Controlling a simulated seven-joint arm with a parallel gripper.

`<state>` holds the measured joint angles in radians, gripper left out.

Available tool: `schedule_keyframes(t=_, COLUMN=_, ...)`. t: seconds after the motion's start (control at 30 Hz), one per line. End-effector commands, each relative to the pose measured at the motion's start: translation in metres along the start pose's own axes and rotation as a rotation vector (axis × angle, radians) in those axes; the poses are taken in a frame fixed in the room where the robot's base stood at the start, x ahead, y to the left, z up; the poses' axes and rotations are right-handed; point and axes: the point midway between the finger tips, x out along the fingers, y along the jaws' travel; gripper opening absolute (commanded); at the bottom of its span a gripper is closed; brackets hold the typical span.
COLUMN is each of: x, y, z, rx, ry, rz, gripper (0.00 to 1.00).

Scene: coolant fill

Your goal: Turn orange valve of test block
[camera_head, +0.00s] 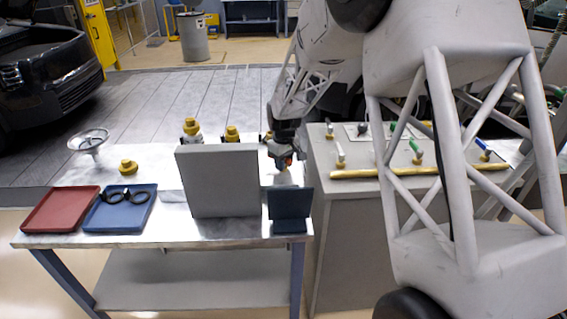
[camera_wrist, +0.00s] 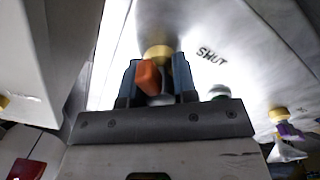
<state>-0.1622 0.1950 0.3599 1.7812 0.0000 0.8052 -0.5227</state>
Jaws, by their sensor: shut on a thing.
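The orange valve handle (camera_wrist: 148,77) is between my gripper's two blue-grey fingers (camera_wrist: 158,82) in the wrist view, in front of a brass fitting (camera_wrist: 158,54). My gripper is shut on this handle. The word "SHUT" is written on the pale metal surface (camera_wrist: 235,45) to the right of the fitting. In the head view my gripper (camera_head: 283,161) points down behind the upright grey panel's right edge, with a bit of orange at its tip. The valve body is mostly hidden there, and I cannot tell the handle's exact angle.
An upright grey panel (camera_head: 217,180) and a blue stand (camera_head: 289,207) are close to my gripper. A grey cabinet (camera_head: 340,190) with brass pipes and several coloured valve handles stands at right. Red (camera_head: 62,208) and blue (camera_head: 118,215) trays lie at left, with black rings in the blue one.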

Motion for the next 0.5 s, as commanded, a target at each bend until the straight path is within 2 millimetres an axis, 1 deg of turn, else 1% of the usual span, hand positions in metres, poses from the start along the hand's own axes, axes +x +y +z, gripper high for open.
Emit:
schedule_keyframes(t=0.3, x=0.0, y=0.0004, z=0.0, rx=-0.297, ry=0.0, rz=0.0, gripper=0.03)
schedule_keyframes(t=0.5, x=0.0001, y=0.0005, z=0.0001, rx=-0.461, ry=0.0, rz=0.0, gripper=0.03)
